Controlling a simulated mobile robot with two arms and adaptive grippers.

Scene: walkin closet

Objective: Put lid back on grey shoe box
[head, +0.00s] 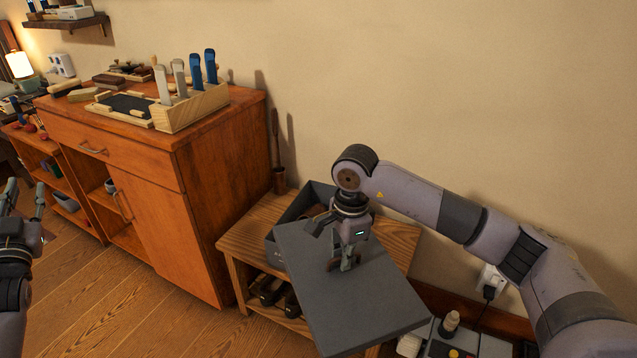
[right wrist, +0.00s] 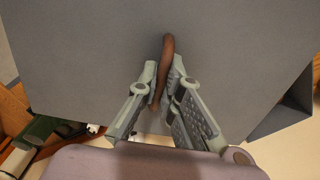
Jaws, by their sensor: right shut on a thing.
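The grey lid (head: 345,297) is a flat panel held over the front right of the grey shoe box (head: 309,197), and it hides much of the box. The box stands open on a low wooden bench, with a brown item partly visible inside. My right gripper (head: 347,264) is shut on the brown handle loop of the lid. In the right wrist view, the fingers (right wrist: 165,90) pinch the brown loop (right wrist: 167,60) against the grey lid surface (right wrist: 90,50). My left gripper (head: 25,200) is at the far left edge, empty, with its fingers apart.
The low wooden bench (head: 395,240) has dark shoes (head: 275,293) on its lower shelf. A wooden cabinet (head: 170,190) with a brush holder (head: 190,108) on top stands to the left. A bottle (head: 449,323) and a plugged cord (head: 489,292) are at the lower right. Floor at the left is clear.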

